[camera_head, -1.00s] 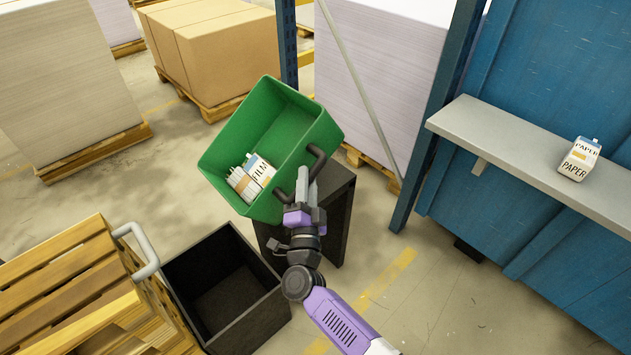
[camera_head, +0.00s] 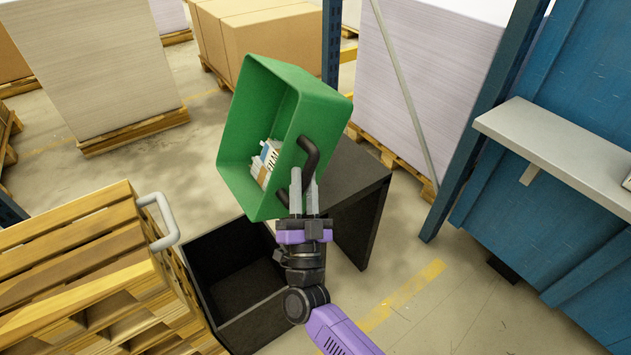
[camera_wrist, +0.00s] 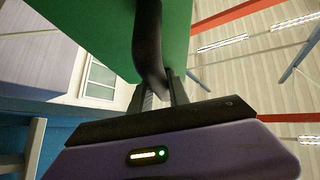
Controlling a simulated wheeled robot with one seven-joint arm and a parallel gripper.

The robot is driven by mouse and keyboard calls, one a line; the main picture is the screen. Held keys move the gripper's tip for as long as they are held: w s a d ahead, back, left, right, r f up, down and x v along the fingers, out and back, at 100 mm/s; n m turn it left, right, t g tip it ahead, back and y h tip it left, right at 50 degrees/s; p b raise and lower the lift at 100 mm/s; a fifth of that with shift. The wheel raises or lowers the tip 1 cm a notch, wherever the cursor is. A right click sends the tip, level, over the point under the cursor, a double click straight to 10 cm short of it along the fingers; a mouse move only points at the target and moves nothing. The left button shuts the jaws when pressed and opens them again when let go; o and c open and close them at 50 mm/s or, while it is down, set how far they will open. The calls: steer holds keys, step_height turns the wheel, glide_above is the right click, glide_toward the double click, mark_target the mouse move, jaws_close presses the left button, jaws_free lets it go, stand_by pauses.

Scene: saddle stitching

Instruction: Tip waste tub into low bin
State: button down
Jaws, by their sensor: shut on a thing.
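The green waste tub (camera_head: 313,112) is in the air in the head view, tilted to the left with its open side facing left. Printed packets (camera_head: 265,162), one reading FILM, lie inside against its lower wall. My gripper (camera_head: 304,192) is shut on the tub's black handle (camera_head: 311,158). The wrist view shows the handle (camera_wrist: 149,50) between the fingers, with the green wall (camera_wrist: 100,35) behind. The low black bin (camera_head: 202,259) stands open on the floor below the tub. The tub hides part of its far side, and the visible inside looks empty.
A dark stand (camera_head: 362,205) is right of the bin. Stacked wooden pallets (camera_head: 75,250) with a grey rail (camera_head: 166,222) are close on its left. A grey shelf (camera_head: 560,150) juts from the blue wall at right. Open floor (camera_head: 440,310) lies at lower right.

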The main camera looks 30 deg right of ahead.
steer(key=a+f+n+t+y+b, duration=0.2)
steer(key=a+f+n+y+b, duration=0.3)
steer(key=a+n+y+b, duration=0.2)
steer(key=a+f+n+t+y+b, duration=0.2)
steer(key=a+f+n+y+b, duration=0.2)
steer(key=a+n+y+b, duration=0.3)
steer(key=shift+s+a+f+n+t+y, duration=0.25)
steer(key=shift+a+f+n+t+y, duration=0.2)
steer(key=shift+n+y, duration=2.95)
steer(key=shift+n+h, duration=0.7)
steer(key=c, duration=1.3)
jaws_free()
steer(key=shift+r, duration=0.1)
steer(key=shift+o, duration=0.2)
steer(key=v, duration=0.8)
steer(key=shift+b, duration=0.3)
